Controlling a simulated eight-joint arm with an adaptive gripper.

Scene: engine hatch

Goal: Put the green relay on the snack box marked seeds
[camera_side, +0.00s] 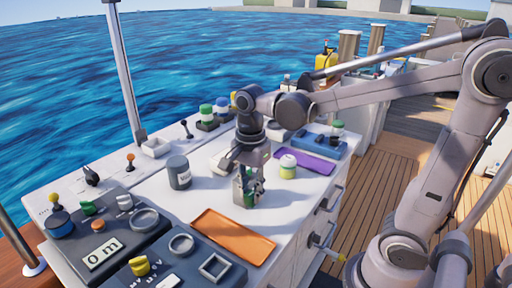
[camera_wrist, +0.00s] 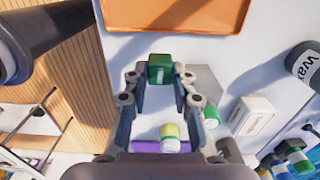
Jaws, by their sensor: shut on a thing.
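My gripper (camera_side: 249,197) is above the white worktop, pointing down. It is shut on the green relay (camera_wrist: 160,69), a small green block with a pale mark, held between the fingertips. In the side view the relay (camera_side: 249,200) shows only partly between the fingers. A small white box with reddish print (camera_wrist: 252,115) lies on the worktop in the wrist view, off to the right of my gripper. Its print is too small to read, so I cannot tell whether it is the seeds box.
A grey jar marked wax (camera_side: 180,173) stands left of my gripper. A dark control panel (camera_side: 105,245) fills the front left.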

